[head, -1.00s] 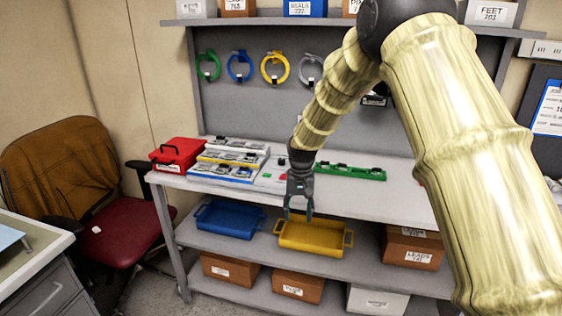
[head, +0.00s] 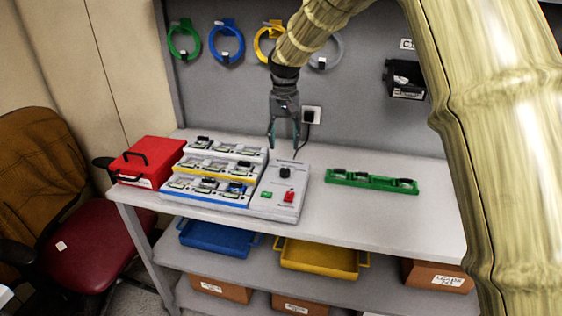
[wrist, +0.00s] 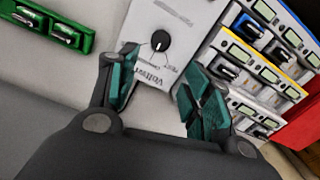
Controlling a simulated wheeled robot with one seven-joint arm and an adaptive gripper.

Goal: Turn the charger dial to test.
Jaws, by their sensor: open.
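The charger is a light grey box (head: 268,201) on the bench, with a black dial (head: 285,172) near its top, a green button and a red switch on its lower face. In the wrist view the dial (wrist: 160,40) shows with printed labels around it, upside down and only partly readable. My gripper (head: 284,142) points down, above and behind the dial in the head view, apart from it. In the wrist view my gripper (wrist: 162,88) has its two teal-padded fingers spread with nothing between them; the dial lies beyond the fingertips.
A stepped rack of pump modules (head: 213,172) stands directly left of the charger, with a red case (head: 146,162) beyond it. A green tray (head: 372,181) lies to the right. The bench front right is clear. Coloured hose loops hang on the back panel.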

